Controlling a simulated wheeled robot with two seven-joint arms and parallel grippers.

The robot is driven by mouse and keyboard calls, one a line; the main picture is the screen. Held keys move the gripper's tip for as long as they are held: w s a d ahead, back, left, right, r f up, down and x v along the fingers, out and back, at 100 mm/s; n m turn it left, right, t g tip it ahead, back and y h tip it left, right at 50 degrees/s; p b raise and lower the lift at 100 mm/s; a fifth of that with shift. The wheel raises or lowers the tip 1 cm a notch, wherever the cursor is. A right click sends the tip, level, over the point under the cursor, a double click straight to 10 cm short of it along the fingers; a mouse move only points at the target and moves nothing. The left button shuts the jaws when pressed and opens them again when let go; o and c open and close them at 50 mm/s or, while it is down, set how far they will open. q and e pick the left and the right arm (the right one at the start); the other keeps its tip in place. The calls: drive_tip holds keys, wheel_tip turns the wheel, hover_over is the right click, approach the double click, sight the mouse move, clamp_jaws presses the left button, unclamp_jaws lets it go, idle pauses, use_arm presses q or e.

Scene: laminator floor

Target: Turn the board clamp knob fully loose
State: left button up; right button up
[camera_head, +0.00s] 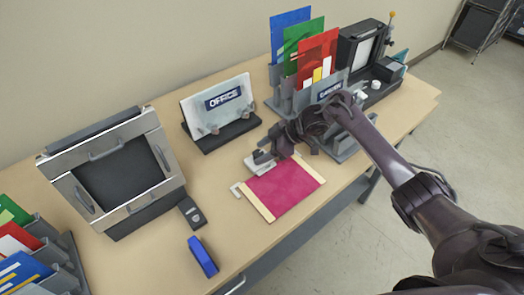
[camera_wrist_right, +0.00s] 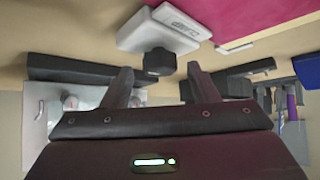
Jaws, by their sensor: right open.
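The clamp (camera_head: 252,166) is a light grey block at the upper left edge of a magenta board (camera_head: 284,188) with cream side strips. It also shows in the right wrist view (camera_wrist_right: 178,27), with a label on it. Its dark knob (camera_wrist_right: 159,62) sticks out toward my right gripper; in the head view the knob (camera_head: 262,157) is small and partly hidden by the gripper. My right gripper (camera_wrist_right: 159,80) is open, its two fingers apart on either side of the knob's line. The knob appears just beyond the fingertips. My left gripper is not in view.
An OFFICE sign stand (camera_head: 222,105) is behind the clamp, and a framed panel machine (camera_head: 115,170) stands to the left. A blue block (camera_head: 202,257) and a dark remote-like item (camera_head: 191,211) lie in front. File holders (camera_head: 300,95) stand behind my right arm.

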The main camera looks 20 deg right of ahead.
drive_tip(key=b+v, duration=0.1)
drive_tip(key=v, duration=0.4)
drive_tip(key=shift+s+d+r, duration=0.1)
drive_tip(key=shift+d+r, duration=0.1)
drive_tip(key=shift+d, duration=0.2)
drive_tip(key=shift+s+d+r, duration=0.2)
drive_tip(key=shift+d+r, duration=0.15)
drive_tip(key=shift+r, duration=0.2)
